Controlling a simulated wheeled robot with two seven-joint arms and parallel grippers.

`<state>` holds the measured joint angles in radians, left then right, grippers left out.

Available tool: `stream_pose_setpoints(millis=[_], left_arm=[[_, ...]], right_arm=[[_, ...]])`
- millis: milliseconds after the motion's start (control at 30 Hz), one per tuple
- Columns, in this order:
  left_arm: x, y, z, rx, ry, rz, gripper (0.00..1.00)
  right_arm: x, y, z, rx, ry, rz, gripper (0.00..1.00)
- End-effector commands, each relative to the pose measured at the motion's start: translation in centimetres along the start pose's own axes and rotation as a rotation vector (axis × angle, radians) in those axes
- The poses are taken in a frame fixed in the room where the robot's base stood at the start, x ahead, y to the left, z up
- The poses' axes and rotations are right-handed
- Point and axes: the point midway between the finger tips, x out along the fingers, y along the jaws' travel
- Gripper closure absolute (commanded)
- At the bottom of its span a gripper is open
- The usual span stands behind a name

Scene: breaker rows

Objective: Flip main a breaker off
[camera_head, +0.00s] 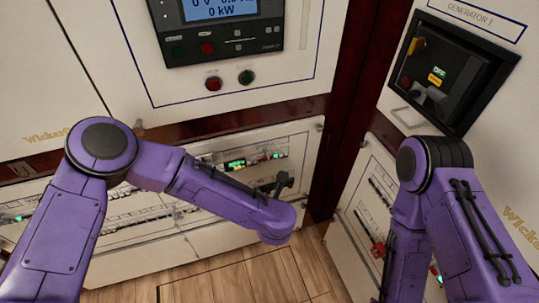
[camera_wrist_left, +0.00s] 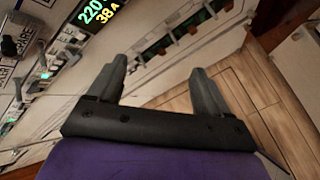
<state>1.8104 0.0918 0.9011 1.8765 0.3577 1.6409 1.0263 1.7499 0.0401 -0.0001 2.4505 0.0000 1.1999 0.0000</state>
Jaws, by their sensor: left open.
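My left gripper (camera_wrist_left: 162,90) is open in the wrist view, with nothing between its two grey fingers. It hangs in front of a white breaker panel (camera_wrist_left: 165,75). At the left of the wrist view, grey breaker levers (camera_wrist_left: 32,52) stand out beside small labels and green lights, apart from the fingers. A green display (camera_wrist_left: 98,18) reads 220 and 38 A. The main a label cannot be read, so I cannot tell which breaker it is. In the head view, my left forearm crosses the lower breaker rows (camera_head: 130,210) and hides part of them. My right gripper is out of view.
A meter panel with a blue screen (camera_head: 220,9) and red (camera_head: 213,83) and green (camera_head: 246,77) buttons is above. The generator 1 switch box (camera_head: 440,75) is at the right. Wooden floor (camera_head: 250,275) lies below. Dark red posts (camera_head: 345,100) separate the cabinets.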

Motion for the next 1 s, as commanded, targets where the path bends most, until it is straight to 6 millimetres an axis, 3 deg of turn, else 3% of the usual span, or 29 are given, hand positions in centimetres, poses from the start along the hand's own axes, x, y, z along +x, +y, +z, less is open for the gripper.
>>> stream_pose_setpoints(millis=[33, 100, 233, 367, 700, 1000], left_arm=[[-1.3, 0.9, 4.0, -0.238, 0.007, 0.009, 0.21], [-3.1, 2.1, 7.9, -0.525, 0.03, 0.01, 0.21], [-4.9, 3.3, 11.2, -0.795, 0.065, 0.004, 0.21], [-3.7, 3.4, 11.6, -0.835, 0.073, 0.002, 0.21], [3.5, 3.1, 11.1, -0.827, 0.07, 0.001, 0.21], [5.2, 3.1, 11.0, -0.824, 0.066, 0.0, 0.21]], right_arm=[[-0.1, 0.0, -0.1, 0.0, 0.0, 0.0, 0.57], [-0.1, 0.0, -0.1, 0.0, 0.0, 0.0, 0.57], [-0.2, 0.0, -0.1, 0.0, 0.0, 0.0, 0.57], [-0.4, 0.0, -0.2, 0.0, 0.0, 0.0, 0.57], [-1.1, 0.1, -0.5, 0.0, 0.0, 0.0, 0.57], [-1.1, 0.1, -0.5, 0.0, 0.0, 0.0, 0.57]])
